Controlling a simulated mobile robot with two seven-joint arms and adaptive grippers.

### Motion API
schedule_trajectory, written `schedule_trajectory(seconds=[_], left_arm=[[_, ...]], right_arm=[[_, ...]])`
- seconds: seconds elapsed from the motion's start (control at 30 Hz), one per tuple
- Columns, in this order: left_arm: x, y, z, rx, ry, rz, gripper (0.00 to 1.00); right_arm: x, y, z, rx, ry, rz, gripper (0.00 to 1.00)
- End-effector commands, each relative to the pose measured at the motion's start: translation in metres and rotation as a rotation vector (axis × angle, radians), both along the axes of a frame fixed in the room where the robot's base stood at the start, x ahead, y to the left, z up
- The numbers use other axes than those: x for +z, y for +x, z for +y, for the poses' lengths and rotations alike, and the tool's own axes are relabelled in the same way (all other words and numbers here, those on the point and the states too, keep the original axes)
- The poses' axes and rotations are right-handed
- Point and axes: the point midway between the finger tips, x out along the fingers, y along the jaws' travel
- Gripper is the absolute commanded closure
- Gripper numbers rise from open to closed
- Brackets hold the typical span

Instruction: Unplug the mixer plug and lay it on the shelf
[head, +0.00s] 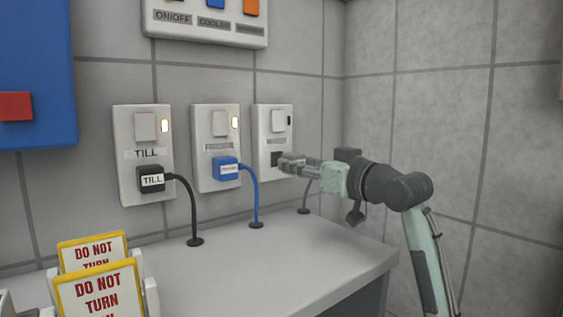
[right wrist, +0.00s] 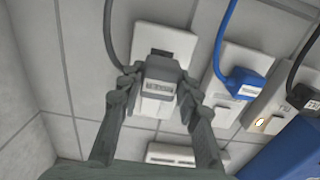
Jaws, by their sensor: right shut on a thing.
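The mixer plug (right wrist: 160,75) is a grey block with a small label that is too blurred to read. My right gripper (right wrist: 158,92) is shut on it, one finger on each side. In the head view my right gripper (head: 293,161) is in front of the right-hand socket (head: 274,128), and its fingers mostly hide the plug. A dark square recess (right wrist: 157,53) shows in the socket plate behind the plug, which looks a little apart from it. The plug's grey cord (head: 306,195) runs down to the white shelf (head: 255,275). My left gripper is out of view.
The black TILL plug (head: 151,178) and the blue plug (head: 225,168) sit in neighbouring sockets with lit indicators. The right-hand socket's indicator is dark. Yellow-edged signs (head: 98,290) stand in a holder at front left. The shelf's middle and right are clear.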

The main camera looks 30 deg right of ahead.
Motion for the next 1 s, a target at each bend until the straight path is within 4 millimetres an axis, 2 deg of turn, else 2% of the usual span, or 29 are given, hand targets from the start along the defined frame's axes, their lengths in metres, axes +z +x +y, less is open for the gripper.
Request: schedule_trajectory(seconds=[0.5,1.0], left_arm=[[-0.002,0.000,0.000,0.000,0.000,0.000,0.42],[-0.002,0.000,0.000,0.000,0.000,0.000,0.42]], right_arm=[[0.000,-0.020,-0.001,0.000,0.000,-0.001,1.00],[0.001,-0.021,-0.001,0.000,0.000,-0.001,1.00]])
